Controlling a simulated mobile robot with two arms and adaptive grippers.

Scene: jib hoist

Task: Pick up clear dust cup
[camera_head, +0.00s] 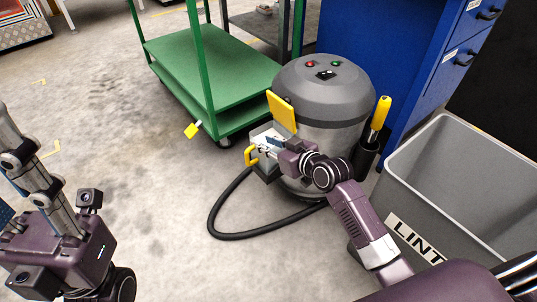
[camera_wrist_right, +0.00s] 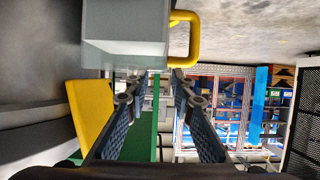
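The clear dust cup (camera_wrist_right: 125,35) is a pale, see-through box with a yellow loop handle (camera_wrist_right: 195,40) on its side. In the head view the cup (camera_head: 265,137) sits low on the front of the grey vacuum (camera_head: 325,95), below a raised yellow flap (camera_head: 281,111). Its handle (camera_head: 250,156) sticks out to the left. My right gripper (camera_wrist_right: 160,78) is open, its two fingers apart just below the cup and handle in the wrist view. Nothing shows between the fingers. In the head view my right gripper (camera_head: 271,148) partly hides the cup. I cannot see my left gripper's fingers.
A black hose (camera_head: 228,236) loops on the floor before the vacuum. A green cart (camera_head: 210,65) stands behind left. A grey LINT bin (camera_head: 465,190) is close at right, with a blue cabinet (camera_head: 390,50) behind. The floor at left is mostly clear.

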